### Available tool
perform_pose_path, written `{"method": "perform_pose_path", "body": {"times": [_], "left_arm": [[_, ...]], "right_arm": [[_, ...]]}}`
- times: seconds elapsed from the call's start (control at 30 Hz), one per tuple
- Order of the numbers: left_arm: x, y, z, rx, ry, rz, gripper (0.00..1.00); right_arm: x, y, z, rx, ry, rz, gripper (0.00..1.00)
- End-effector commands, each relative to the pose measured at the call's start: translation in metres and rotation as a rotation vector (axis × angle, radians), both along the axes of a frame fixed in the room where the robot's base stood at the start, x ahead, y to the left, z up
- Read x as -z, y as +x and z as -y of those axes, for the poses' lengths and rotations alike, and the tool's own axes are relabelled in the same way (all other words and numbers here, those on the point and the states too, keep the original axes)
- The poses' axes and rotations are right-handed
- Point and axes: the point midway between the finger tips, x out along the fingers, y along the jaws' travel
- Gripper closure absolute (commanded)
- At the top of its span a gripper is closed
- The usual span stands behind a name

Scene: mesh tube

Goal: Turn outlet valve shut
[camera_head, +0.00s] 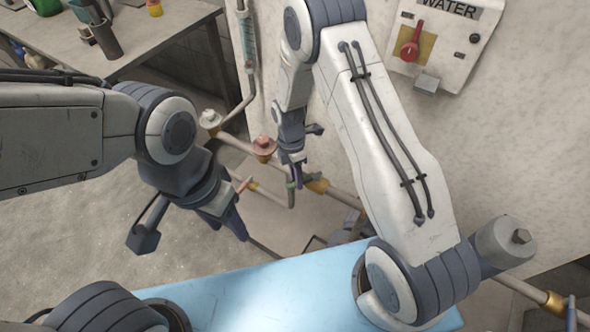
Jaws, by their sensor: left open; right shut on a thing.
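The pipe (340,197) runs low along the wall, with brass fittings. A small valve handle (291,198) shows at the pipe just below my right gripper (292,178). My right gripper points down and is shut on this handle; its fingers hide most of the contact. I cannot tell the handle's exact angle. My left gripper (227,224) hangs open and empty to the left, in front of the pipe and apart from it. A red-brown knob (263,146) and a whitish knob (209,119) stand on fittings behind the grippers.
A WATER panel (455,45) with a red lever (411,44) is on the wall at upper right. A workbench (150,40) with containers stands at upper left. A light blue surface (260,295) lies in front. A vertical pipe with a gauge tube (248,42) runs behind.

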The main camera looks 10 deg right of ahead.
Motion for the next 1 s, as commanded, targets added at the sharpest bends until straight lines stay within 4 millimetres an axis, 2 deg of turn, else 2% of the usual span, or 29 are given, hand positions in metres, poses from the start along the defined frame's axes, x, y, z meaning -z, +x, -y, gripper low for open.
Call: {"method": "perform_pose_path", "body": {"times": [0.2, 0.5, 1.0], "left_arm": [[-0.015, 0.0, 0.0, 0.0, 0.0, 0.0, 0.5], [-0.028, 0.0, 0.0, 0.0, 0.0, 0.0, 0.5], [-0.035, 0.0, 0.0, 0.0, 0.0, 0.0, 0.5]], "right_arm": [[-0.004, -0.014, 0.004, -0.204, 0.0, -0.001, 1.0], [-0.003, -0.028, 0.011, -0.422, 0.0, -0.001, 1.0], [-0.001, -0.035, 0.018, -0.561, 0.0, 0.001, 1.0]]}}
